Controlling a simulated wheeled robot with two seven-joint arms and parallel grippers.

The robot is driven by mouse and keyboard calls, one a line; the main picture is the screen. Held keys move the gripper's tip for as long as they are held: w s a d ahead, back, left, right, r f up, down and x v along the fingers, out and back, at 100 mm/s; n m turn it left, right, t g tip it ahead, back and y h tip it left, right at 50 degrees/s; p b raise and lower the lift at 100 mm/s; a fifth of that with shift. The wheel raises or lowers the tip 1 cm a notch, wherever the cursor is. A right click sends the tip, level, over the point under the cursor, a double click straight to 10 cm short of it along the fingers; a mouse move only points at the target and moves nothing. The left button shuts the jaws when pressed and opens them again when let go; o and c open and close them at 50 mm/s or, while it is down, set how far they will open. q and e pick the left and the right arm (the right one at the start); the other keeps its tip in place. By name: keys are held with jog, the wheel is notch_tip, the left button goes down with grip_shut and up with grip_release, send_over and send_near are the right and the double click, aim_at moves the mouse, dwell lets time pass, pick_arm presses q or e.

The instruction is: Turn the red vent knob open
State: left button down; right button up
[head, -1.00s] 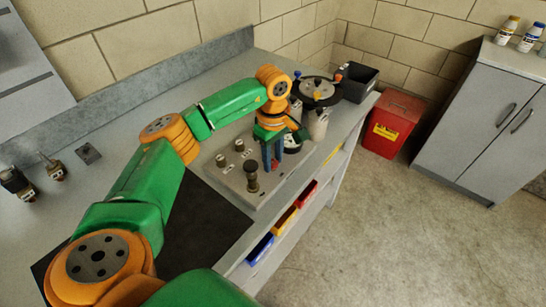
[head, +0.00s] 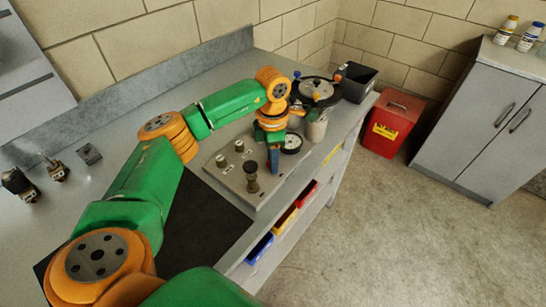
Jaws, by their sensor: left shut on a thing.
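My left gripper (head: 274,168) points down over the grey panel plate (head: 228,181) on the bench. Its blue fingers now show nearly edge-on, one in front of the other. They are shut on the red vent knob, which the fingers hide almost completely in this view. A round gauge with a white face (head: 291,143) is just right of the fingers. A dark upright knob (head: 251,174) stands on the plate to the left of them. My right gripper is not in view.
Two small fittings (head: 239,146) stand at the plate's back left. Coloured bins (head: 259,248) sit below the bench's front edge. A dark mat (head: 205,230) lies nearer.

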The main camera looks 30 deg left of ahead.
pick_arm(q)
jog(key=n, duration=0.5)
jog(key=shift+n, duration=0.4)
dwell(0.4)
jog(key=c, duration=0.5)
grip_release()
notch_tip(320, 180, up, 7)
jog(key=shift+r+b, duration=0.1)
jog(key=shift+b, duration=0.3)
